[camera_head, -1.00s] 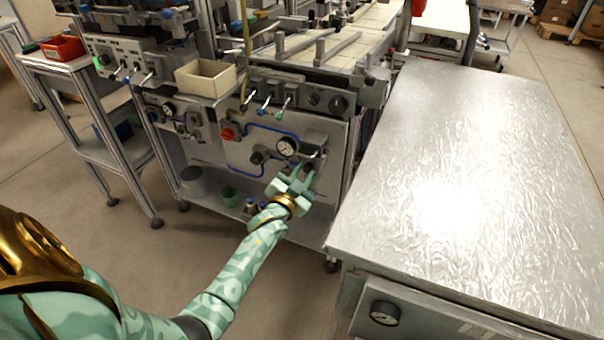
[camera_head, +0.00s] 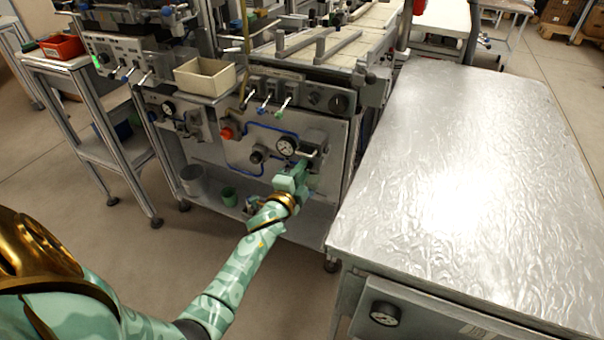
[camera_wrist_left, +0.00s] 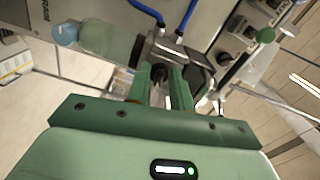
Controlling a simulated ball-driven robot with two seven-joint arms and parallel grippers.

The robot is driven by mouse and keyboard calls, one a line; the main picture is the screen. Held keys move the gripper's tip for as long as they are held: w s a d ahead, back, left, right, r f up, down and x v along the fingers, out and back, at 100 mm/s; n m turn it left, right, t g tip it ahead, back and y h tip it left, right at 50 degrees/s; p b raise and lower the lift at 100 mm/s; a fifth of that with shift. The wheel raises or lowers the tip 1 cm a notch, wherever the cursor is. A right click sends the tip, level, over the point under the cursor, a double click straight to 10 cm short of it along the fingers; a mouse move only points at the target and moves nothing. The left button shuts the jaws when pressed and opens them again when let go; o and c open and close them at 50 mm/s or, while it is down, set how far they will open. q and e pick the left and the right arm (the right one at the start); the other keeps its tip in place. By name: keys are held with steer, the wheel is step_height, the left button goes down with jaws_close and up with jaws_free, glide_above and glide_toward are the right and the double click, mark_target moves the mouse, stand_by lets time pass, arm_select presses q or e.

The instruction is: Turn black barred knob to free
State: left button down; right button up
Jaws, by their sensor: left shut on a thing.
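My left gripper (camera_head: 304,166) reaches to the grey valve block (camera_head: 316,137) on the right part of the machine's front panel, just below the round gauge. In the left wrist view its two green fingers (camera_wrist_left: 162,76) are closed on a small dark part between them, the black barred knob (camera_wrist_left: 159,75). The fingers hide most of the knob, and I cannot make out its bar or which way it points. In the head view the knob is hidden behind the gripper. My right gripper is not in view.
The round gauge (camera_head: 287,146) sits just above left of my left gripper. Another black knob (camera_head: 258,154) and a red-orange switch (camera_head: 227,132) are further left on the panel. A bare metal table (camera_head: 450,190) stands close on the right. Small cups stand on the shelf below.

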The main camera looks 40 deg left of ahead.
arm_select(q)
steer(key=shift+f+m, duration=0.1)
steer(key=shift+m, duration=0.8)
steer(key=c, duration=1.2)
jaws_free()
steer(key=shift+c, duration=0.2)
